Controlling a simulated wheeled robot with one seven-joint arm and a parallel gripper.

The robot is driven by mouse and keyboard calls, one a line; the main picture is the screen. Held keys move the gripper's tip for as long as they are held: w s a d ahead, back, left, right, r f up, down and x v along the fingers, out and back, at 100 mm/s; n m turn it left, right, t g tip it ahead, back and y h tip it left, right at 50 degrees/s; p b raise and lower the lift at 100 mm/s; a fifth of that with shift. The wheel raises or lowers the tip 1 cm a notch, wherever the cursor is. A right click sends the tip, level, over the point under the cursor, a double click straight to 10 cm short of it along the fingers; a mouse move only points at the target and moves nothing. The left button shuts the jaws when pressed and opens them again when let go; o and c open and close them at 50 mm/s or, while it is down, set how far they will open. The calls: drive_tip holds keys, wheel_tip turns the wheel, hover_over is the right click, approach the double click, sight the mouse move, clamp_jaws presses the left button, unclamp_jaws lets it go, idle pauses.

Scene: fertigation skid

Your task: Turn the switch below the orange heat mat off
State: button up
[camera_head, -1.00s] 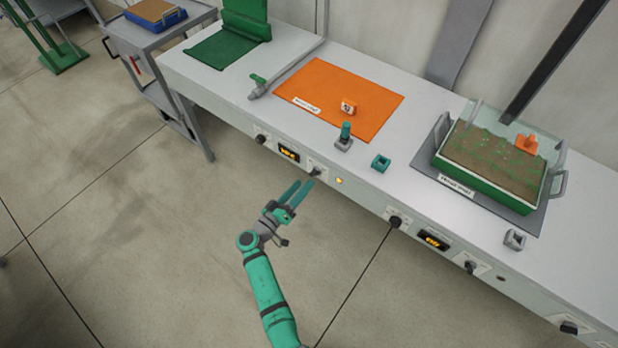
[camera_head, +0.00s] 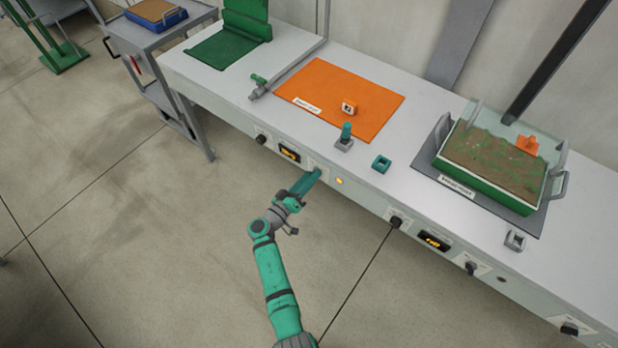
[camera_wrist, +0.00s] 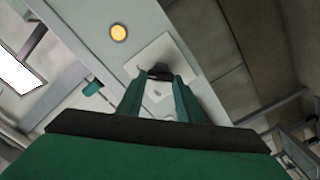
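The orange heat mat (camera_head: 365,88) lies flat on the bench top. Below it, on the bench's front panel, is a switch with a dark knob on a pale square plate; in the head view my gripper mostly hides it. In the wrist view the switch knob (camera_wrist: 159,72) shows between and just beyond my fingertips, on its plate (camera_wrist: 180,52). My gripper (camera_head: 316,174) reaches up to the panel. In the wrist view its two green fingers (camera_wrist: 158,84) stand apart, one on each side of the knob; I cannot tell whether they touch it.
A lit amber lamp (camera_head: 339,181) sits right of the switch. A lit display (camera_head: 289,155) and another dark knob (camera_head: 261,139) are to its left. Farther right are a display (camera_head: 434,241) and more knobs (camera_head: 396,222). The floor before the bench is clear.

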drive_tip(key=shift+n, duration=0.4)
drive_tip(key=shift+f+n, duration=0.15)
drive_tip(key=shift+n, duration=2.7)
drive_tip(key=shift+f+n, duration=0.15)
drive_tip(key=shift+n, duration=2.65)
drive_tip(key=shift+f+n, duration=0.15)
drive_tip(key=shift+n, duration=2.7)
drive_tip(key=shift+d, duration=0.1)
drive_tip(key=o, duration=1.1)
drive_tip(key=v, duration=1.1)
